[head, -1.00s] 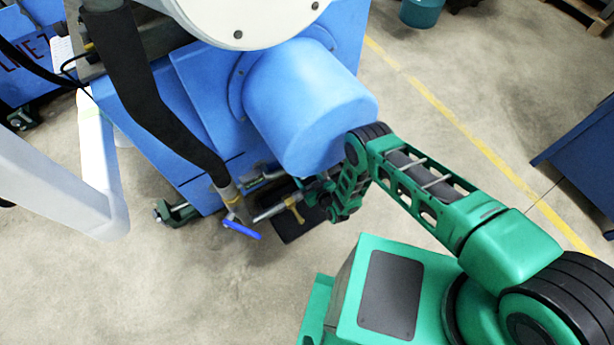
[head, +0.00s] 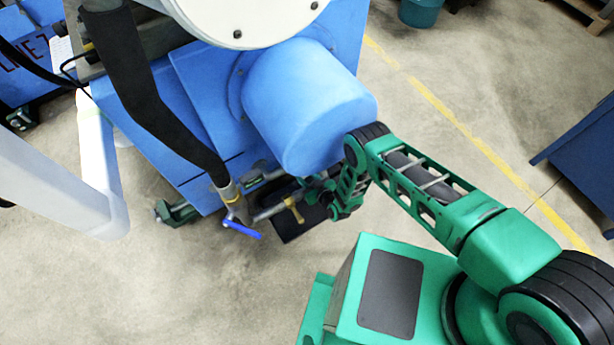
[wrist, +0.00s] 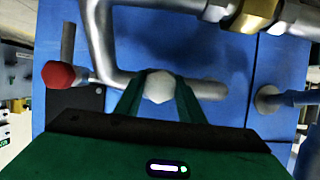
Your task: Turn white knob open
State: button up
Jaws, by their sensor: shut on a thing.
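The white knob (wrist: 159,87) shows in the wrist view as a pale, faceted knob in front of a grey bent pipe. My gripper (wrist: 158,82) has its two green fingers on either side of the knob and is shut on it. In the head view, my green arm reaches down beside the blue cylindrical housing (head: 308,105) of the machine. The knob and my fingertips cannot be made out there.
A red knob (wrist: 60,74) sits left of the white knob. A brass fitting (wrist: 254,14) is at the upper right. A blue-handled valve (head: 241,229) hangs below a black hose (head: 150,100). The floor in front is clear.

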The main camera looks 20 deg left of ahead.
jog(key=m, duration=0.1)
jog(key=m+g+y, duration=0.1)
jog(key=shift+w+r+m+y, duration=0.1)
jog(key=shift+w+m+y, duration=0.15)
jog(key=shift+m+y, duration=0.05)
jog(key=shift+a+r+m+g+y, duration=0.1)
jog(key=shift+m+g+y, duration=0.55)
jog(key=shift+m, duration=0.65)
jog(key=shift+w, duration=0.15)
jog(key=o, duration=1)
jog(key=shift+o, duration=0.2)
jog(key=shift+s, duration=0.25)
